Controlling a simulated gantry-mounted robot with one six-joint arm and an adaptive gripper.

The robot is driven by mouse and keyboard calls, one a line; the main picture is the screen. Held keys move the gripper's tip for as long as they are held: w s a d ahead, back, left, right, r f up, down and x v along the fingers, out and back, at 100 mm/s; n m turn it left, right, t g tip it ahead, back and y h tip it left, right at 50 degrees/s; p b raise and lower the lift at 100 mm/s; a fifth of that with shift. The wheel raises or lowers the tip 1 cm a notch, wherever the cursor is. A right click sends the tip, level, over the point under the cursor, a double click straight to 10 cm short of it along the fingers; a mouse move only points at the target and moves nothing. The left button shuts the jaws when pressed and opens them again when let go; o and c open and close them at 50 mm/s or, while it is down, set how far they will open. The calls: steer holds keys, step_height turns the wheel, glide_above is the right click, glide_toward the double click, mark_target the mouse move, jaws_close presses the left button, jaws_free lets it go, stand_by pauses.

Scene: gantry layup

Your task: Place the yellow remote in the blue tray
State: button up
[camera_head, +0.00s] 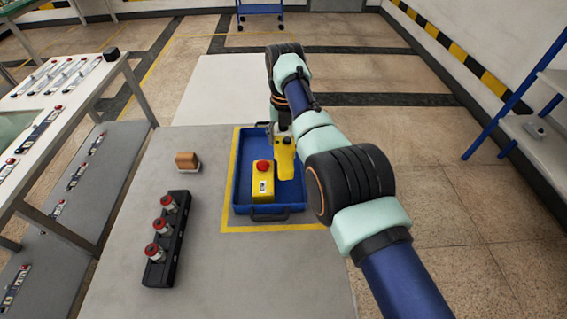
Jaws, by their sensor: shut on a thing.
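The blue tray (240,188) lies on the grey table inside a yellow-taped rectangle. A yellow box with a red button (263,187) sits in its front part. My gripper (283,138) is over the tray and points down, partly hidden by my arm. It is shut on the yellow remote (285,163), which hangs upright beside and behind the yellow box, within the tray's outline. I cannot tell whether the remote's lower end touches the tray floor.
A brown block (187,160) stands on the table left of the tray. A black rack (166,240) with several red-topped parts is at the front left. The table's front right is clear. A white workbench (60,85) is at the left.

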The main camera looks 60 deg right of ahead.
steer(key=shift+f+b, duration=1.45)
steer(key=shift+f, duration=2.15)
steer(key=shift+f, duration=0.15)
steer(key=o, duration=1.3)
steer(key=shift+c, duration=0.2)
step_height(320, 180, up, 12)
steer(key=p, duration=0.5)
steer(key=shift+r, duration=0.2)
